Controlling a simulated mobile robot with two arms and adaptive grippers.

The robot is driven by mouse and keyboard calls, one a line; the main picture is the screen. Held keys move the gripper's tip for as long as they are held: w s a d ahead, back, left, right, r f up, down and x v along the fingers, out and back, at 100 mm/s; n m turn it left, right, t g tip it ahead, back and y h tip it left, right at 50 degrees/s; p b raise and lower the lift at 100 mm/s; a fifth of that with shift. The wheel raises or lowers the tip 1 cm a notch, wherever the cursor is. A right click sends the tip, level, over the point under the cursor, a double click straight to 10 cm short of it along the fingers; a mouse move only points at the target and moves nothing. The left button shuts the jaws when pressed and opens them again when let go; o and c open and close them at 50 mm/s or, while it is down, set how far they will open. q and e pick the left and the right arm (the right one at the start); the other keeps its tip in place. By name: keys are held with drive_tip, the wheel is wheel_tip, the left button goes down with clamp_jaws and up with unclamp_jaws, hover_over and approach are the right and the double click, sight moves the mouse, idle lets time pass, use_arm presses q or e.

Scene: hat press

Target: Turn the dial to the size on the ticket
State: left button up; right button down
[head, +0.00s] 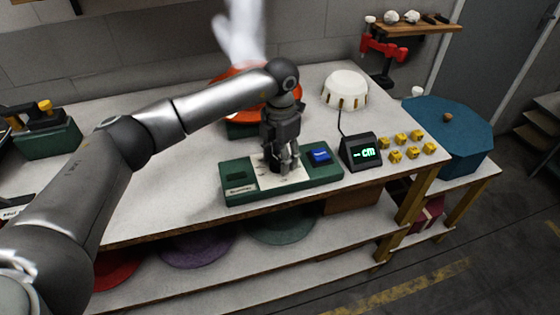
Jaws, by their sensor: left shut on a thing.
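A green control box (240,197) stands near the table's front edge, with a pale dial plate (293,177) in its middle. My left gripper (284,165) points down over this plate, its fingers shut on the dark dial (274,166). The fingers hide most of the dial, and I cannot read its marks or setting. A blue button (320,157) sits on the box to the right of the gripper. A small black display (361,152) beside the box shows "-- cm" in green. A white card with print, cut off at the left edge, is too small to read. My right gripper is out of view.
An orange-red round thing with white steam above it stands behind my left arm. A white dome (345,88) with slots, several yellow blocks (397,153) and a blue lidded box (455,142) are to the right. The table's middle left is clear.

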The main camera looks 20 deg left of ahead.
use_arm(q)
drive_tip(key=shift+m+b, duration=0.5)
drive_tip(key=shift+m, duration=0.5)
drive_tip(key=o, duration=1)
drive_tip(key=shift+r, duration=0.3)
wheel_tip(320, 180, up, 12)
drive_tip(key=shift+f, duration=0.25)
